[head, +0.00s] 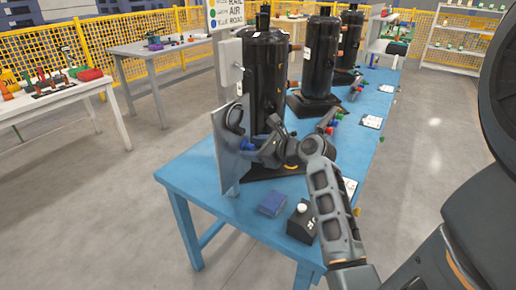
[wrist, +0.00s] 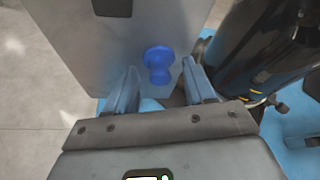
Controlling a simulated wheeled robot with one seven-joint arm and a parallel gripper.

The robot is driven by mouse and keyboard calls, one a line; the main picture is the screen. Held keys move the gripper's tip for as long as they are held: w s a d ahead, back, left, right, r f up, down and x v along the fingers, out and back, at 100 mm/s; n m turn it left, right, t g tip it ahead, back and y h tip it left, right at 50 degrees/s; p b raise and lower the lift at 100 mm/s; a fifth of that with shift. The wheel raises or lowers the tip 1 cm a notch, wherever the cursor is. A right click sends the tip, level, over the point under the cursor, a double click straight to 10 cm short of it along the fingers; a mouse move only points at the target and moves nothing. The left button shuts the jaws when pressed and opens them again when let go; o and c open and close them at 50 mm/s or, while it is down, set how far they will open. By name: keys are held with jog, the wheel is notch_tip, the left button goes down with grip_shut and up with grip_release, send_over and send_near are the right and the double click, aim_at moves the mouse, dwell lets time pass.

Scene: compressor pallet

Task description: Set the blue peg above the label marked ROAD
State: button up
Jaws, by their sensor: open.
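The blue peg (wrist: 158,62) sticks out from the face of a grey upright panel (wrist: 95,50). In the head view the blue peg (head: 246,145) is small at the panel (head: 226,150), which is seen nearly edge-on. My gripper (wrist: 160,78) is open, its two fingers on either side of the peg's line, with the peg at or just past the fingertips. I cannot tell whether they touch it. In the head view my gripper (head: 258,150) faces the panel from the right.
The panel stands at the near end of a blue table (head: 190,175). Black compressor tanks (head: 266,80) stand close behind my gripper. A blue block (head: 272,204) and a black box with a white knob (head: 302,222) lie in front. Grey floor is open to the left.

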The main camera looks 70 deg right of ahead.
jog(key=shift+c, duration=0.4)
grip_shut()
dwell(0.4)
